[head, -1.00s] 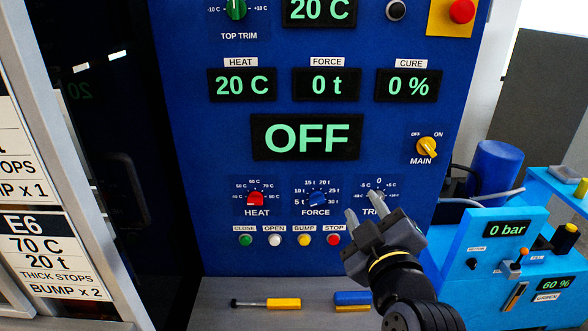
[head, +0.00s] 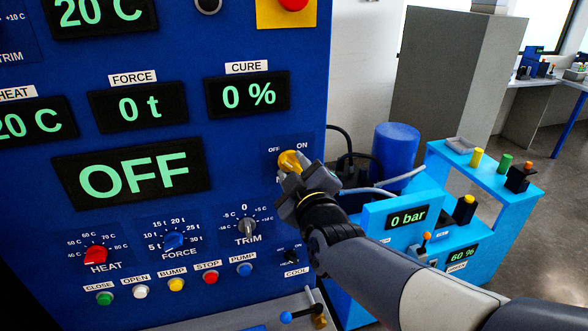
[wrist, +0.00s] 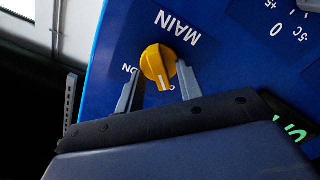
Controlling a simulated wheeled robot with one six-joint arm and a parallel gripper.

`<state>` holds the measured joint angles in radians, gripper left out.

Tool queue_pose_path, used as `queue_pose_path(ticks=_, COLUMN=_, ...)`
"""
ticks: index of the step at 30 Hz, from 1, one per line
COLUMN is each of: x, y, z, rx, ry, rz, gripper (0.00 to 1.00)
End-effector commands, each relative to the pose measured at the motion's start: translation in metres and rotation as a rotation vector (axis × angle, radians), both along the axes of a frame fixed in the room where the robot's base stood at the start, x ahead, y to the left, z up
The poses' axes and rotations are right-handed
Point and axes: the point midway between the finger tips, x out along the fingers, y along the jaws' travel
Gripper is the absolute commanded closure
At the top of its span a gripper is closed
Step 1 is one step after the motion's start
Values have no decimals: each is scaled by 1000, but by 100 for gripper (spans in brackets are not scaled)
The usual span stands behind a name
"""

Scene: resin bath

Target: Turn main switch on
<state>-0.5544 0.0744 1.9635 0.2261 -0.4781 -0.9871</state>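The yellow main switch knob (head: 291,160) sits on the blue panel's right side, between OFF and ON labels; the large display (head: 132,172) reads OFF. My gripper (head: 289,178) is at the knob, its fingers partly covering it and the MAIN label. In the wrist view the knob (wrist: 158,63) lies between and just beyond the tips of my open gripper (wrist: 159,84), one finger on each side. The right fingertip is very close to the knob; I cannot tell whether it touches. The knob's white mark points toward the gripper, away from the MAIN label.
The red heat knob (head: 96,254), blue force knob (head: 173,240) and grey trim knob (head: 246,226) are lower left on the panel, above a row of coloured buttons. A light blue unit (head: 400,221) reading 0 bar and a blue cylinder (head: 395,150) stand to the right.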

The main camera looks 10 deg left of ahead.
Motion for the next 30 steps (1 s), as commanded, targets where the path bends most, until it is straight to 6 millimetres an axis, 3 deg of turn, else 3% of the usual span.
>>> queue_pose_path(ticks=3, x=0, y=0, z=0, rx=0, ry=0, rz=0, gripper=66)
queue_pose_path(ticks=15, x=0, y=0, z=0, rx=0, ry=0, rz=0, gripper=99)
queue_pose_path(ticks=30, x=0, y=0, z=-2, rx=62, ry=29, rz=-1, gripper=100)
